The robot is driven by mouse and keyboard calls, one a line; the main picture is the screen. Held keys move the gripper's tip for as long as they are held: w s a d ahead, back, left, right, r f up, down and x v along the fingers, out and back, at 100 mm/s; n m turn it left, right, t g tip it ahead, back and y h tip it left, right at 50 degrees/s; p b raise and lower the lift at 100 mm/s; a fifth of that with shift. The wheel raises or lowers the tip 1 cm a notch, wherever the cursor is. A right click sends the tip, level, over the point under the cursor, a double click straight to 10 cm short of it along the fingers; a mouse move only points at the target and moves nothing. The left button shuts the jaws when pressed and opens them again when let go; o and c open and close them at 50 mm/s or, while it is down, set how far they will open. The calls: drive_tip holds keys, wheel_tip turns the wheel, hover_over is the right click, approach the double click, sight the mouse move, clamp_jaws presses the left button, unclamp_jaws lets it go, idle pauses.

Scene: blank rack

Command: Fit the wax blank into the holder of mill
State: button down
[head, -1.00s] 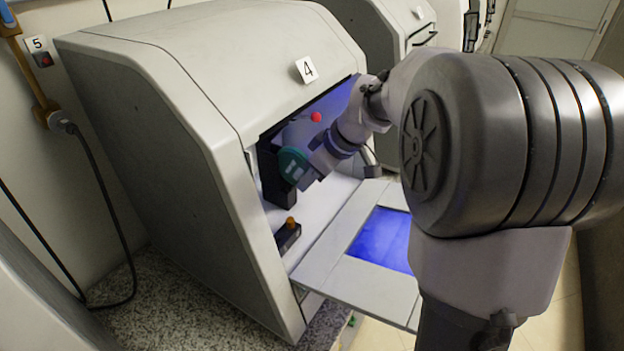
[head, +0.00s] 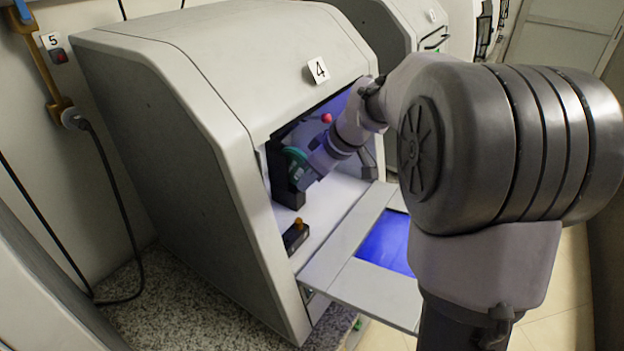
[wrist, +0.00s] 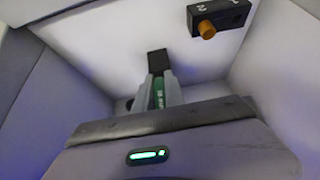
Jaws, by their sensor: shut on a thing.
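The wax blank (head: 294,155) is a teal-green disc inside the open chamber of mill 4 (head: 190,110). My gripper (head: 309,170) is shut on it, reaching into the chamber from the right. The dark holder (head: 288,193) stands at the chamber's left side, and the blank is up against it. I cannot tell whether it is seated in it. In the wrist view, my gripper (wrist: 158,92) has the green blank (wrist: 157,93) edge-on between its fingers, with a black part (wrist: 157,62) just beyond their tips.
A small dark box with an orange knob (head: 297,235) sits on the chamber floor; it also shows in the wrist view (wrist: 218,20). The lowered door with a blue window (head: 385,243) juts out below my arm. The chamber walls are close around my gripper.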

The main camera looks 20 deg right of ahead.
drive_tip(key=c, duration=1.3)
unclamp_jaws()
drive_tip(key=p+v, duration=0.6)
drive_tip(key=v, duration=1.1)
drive_tip(key=shift+d+r, duration=0.1)
drive_tip(key=shift+r, duration=0.1)
